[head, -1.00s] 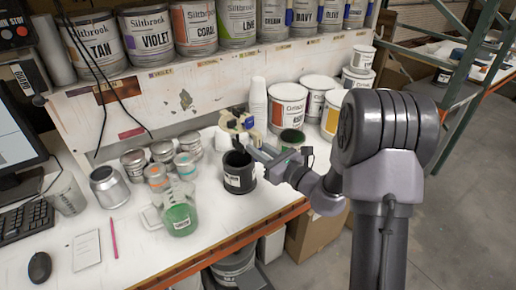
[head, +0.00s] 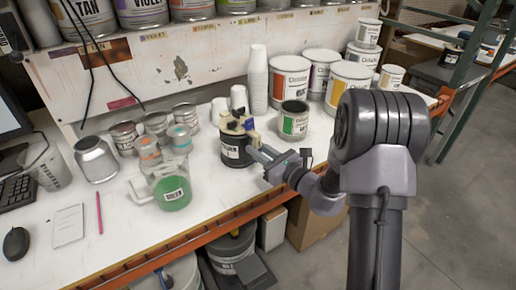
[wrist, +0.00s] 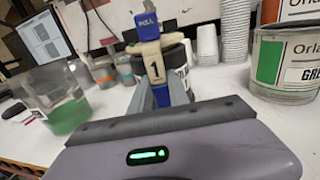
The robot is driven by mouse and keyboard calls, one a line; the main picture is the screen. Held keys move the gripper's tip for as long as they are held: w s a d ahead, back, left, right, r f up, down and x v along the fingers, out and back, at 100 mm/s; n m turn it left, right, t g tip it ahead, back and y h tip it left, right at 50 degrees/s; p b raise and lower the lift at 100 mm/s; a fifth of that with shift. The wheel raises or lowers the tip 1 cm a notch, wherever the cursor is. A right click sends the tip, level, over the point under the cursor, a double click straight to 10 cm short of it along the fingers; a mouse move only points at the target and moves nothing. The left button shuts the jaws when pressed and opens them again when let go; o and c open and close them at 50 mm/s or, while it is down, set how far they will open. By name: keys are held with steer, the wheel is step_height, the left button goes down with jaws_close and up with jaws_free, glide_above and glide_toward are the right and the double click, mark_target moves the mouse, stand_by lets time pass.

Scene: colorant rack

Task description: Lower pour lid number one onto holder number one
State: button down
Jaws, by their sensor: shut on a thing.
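Pour lid number one (head: 238,123) is tan and blue with dark parts. In the wrist view its tan piece (wrist: 153,66) bears a "1", below a blue tab reading "PULL". My gripper (wrist: 158,95) is shut on the lid's lower blue part; in the head view my gripper (head: 255,143) reaches it from the right. The lid is at the mouth of a black can with a white label (head: 233,152), which I take as holder number one. The can stands upright on the bench and is partly hidden behind the lid in the wrist view. I cannot tell whether the lid rests fully on it.
A clear jug with green liquid (head: 171,188) stands left of the can. A green-labelled can (head: 293,121) is close on the right. White cups (head: 257,80) stand behind, and several small tins (head: 157,124) are at back left.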

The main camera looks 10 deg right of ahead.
steer(key=shift+f, duration=0.1)
stand_by(0.6)
steer(key=shift+f+b, duration=0.4)
steer(key=shift+f, duration=0.1)
steer(key=c, duration=1.2)
jaws_free()
steer(key=shift+o, duration=0.2)
steer(key=shift+s, duration=0.1)
steer(key=p+v, duration=0.2)
steer(key=v, duration=1.5)
steer(key=shift+d, duration=0.15)
